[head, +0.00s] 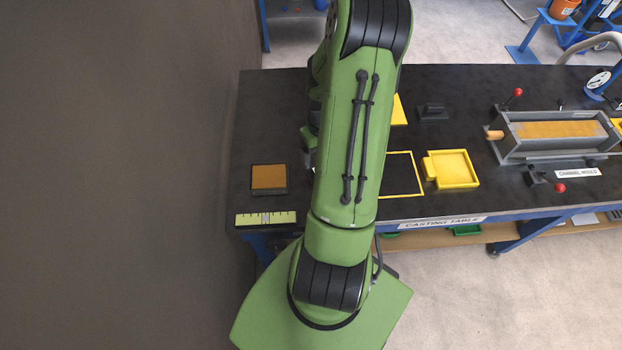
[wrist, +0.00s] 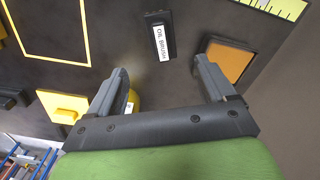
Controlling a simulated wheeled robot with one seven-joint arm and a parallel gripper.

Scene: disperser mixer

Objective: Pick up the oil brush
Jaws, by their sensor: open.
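A dark narrow block (wrist: 158,22) with a white label reading "OIL BRUSH" (wrist: 161,43) sits on the black table in the wrist view. I cannot tell whether it is the brush itself or its holder. My gripper (wrist: 161,66) is open, its two fingers apart with the labelled block just beyond their tips and nothing clearly held. A yellow thing (wrist: 133,97) shows partly behind the left finger; most of it is hidden, and I cannot tell what it is. In the head view my arm hides the gripper and the labelled block.
An orange-brown square pad in a dark frame (head: 269,178) lies near the casting table's (head: 450,83) left end, beside a yellow scale (head: 265,218). A yellow tray (head: 453,168), a yellow outline (head: 405,187) and a channel mould (head: 556,135) lie to the right. A dark wall stands left.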

